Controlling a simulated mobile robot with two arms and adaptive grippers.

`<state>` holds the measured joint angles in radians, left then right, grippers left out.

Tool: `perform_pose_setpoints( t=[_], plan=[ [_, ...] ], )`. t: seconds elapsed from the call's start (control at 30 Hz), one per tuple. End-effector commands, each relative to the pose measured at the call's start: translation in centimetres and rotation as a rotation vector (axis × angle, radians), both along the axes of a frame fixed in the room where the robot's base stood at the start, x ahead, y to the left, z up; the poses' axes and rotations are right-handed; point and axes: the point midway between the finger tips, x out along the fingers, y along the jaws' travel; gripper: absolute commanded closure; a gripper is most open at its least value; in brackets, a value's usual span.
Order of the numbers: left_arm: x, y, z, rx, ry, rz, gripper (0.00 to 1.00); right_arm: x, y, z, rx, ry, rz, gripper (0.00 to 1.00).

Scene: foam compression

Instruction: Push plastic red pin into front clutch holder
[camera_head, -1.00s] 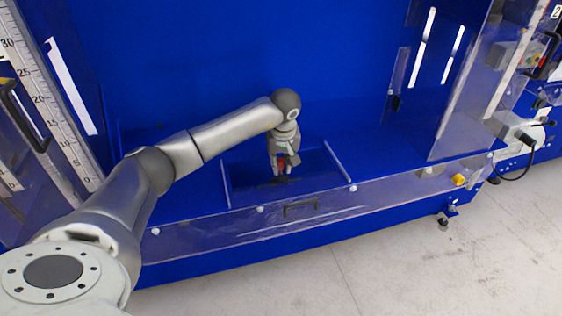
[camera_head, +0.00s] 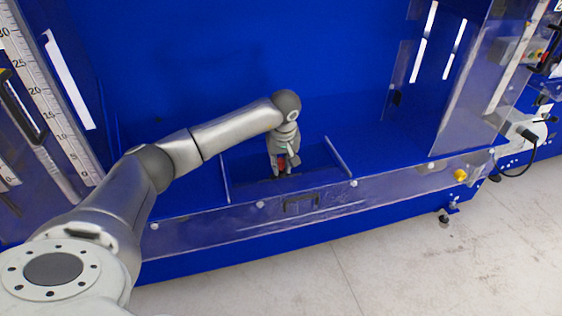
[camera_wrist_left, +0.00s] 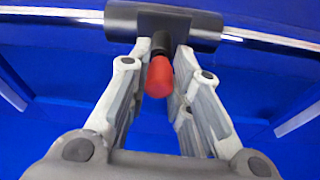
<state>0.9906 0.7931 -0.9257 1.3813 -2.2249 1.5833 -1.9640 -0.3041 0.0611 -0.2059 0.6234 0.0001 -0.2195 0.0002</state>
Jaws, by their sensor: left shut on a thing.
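The red pin (camera_wrist_left: 159,77) shows between the fingers of my left gripper (camera_wrist_left: 158,70) in the left wrist view. Its far end meets a black part (camera_wrist_left: 160,44) at a dark cylindrical holder (camera_wrist_left: 190,28). In the head view the left gripper (camera_head: 281,168) points down into the recess of the blue machine, with a small bit of the red pin (camera_head: 282,162) visible. The gripper is shut on the pin. How deep the pin sits in the holder cannot be told. My right gripper is not in view.
A clear front panel with a black handle (camera_head: 301,204) runs along the machine's front edge. Metal rails (camera_head: 340,158) flank the recess. A ruler scale (camera_head: 60,130) stands at the left and a clear side panel at the right. The blue deck right of the recess is clear.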

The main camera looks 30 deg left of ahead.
Motion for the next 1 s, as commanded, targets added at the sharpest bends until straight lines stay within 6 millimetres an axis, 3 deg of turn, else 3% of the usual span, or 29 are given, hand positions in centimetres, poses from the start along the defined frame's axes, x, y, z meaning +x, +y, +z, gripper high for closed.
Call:
perform_pose_setpoints(
  t=[0.43,0.47,0.63,1.0],
  plan=[
    [0.02,0.01,-1.03,-0.001,-0.001,0.001,1.00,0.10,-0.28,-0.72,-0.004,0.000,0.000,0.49],
    [0.03,0.00,-0.93,-0.001,-0.001,0.001,0.77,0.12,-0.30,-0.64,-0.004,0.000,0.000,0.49],
    [0.02,0.00,-0.91,-0.001,-0.001,0.001,0.55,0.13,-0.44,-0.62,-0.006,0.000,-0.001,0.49],
    [0.01,-0.01,-0.91,0.000,0.000,0.000,0.55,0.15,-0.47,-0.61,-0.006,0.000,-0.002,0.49]
  ],
)
